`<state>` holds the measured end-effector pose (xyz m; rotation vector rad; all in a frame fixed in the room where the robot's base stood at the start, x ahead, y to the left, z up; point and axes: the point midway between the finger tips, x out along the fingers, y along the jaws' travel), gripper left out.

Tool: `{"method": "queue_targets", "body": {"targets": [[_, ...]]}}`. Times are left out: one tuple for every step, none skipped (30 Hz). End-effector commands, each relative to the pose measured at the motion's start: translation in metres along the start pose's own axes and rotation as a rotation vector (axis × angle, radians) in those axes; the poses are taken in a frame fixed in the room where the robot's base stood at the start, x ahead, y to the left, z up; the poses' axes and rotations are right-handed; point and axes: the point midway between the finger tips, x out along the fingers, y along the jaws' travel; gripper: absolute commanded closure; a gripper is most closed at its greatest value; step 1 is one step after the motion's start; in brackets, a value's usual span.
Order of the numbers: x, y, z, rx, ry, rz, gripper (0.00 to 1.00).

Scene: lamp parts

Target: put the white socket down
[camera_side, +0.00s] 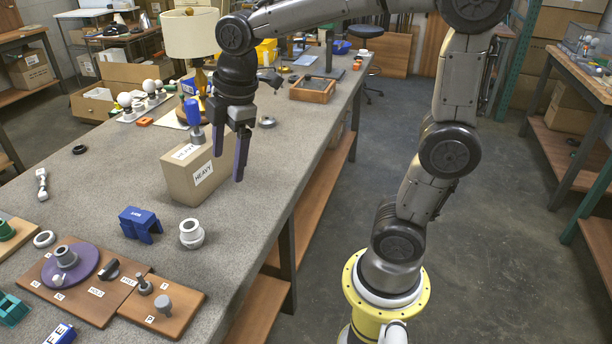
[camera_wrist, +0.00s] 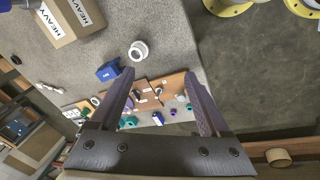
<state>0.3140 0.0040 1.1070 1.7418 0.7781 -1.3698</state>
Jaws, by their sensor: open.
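In the wrist view the fingers (camera_wrist: 160,92) are wide apart and empty. The socket is clear of the fingers.
The cardboard box marked HEAVY (camera_side: 197,172) stands close to my gripper with a grey and blue part on top. The blue bracket (camera_side: 140,224) lies left of the socket. Wooden boards (camera_side: 88,280) with several parts lie nearer the front. The table's right edge is close.

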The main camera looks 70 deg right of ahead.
Motion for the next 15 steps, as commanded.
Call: {"method": "queue_targets", "body": {"targets": [[-0.012,-0.017,0.011,0.116,0.022,0.032,0.2],[-0.016,-0.026,0.017,0.193,0.034,0.047,0.2],[-0.021,-0.039,0.025,0.294,0.052,0.064,0.2],[-0.024,-0.049,0.031,0.369,0.068,0.077,0.2],[-0.026,-0.058,0.037,0.443,0.084,0.088,0.2],[-0.027,-0.07,0.045,0.537,0.104,0.1,0.2],[-0.028,-0.078,0.05,0.604,0.12,0.108,0.2],[-0.028,-0.086,0.055,0.666,0.136,0.116,0.2],[-0.028,-0.095,0.061,0.743,0.156,0.123,0.2],[-0.027,-0.101,0.065,0.793,0.169,0.126,0.2],[-0.026,-0.107,0.068,0.84,0.182,0.129,0.2],[-0.025,-0.113,0.072,0.893,0.197,0.132,0.2],[-0.024,-0.117,0.074,0.927,0.206,0.133,0.2],[-0.023,-0.119,0.076,0.955,0.215,0.135,0.2],[-0.022,-0.123,0.078,0.984,0.222,0.135,0.2]]}}
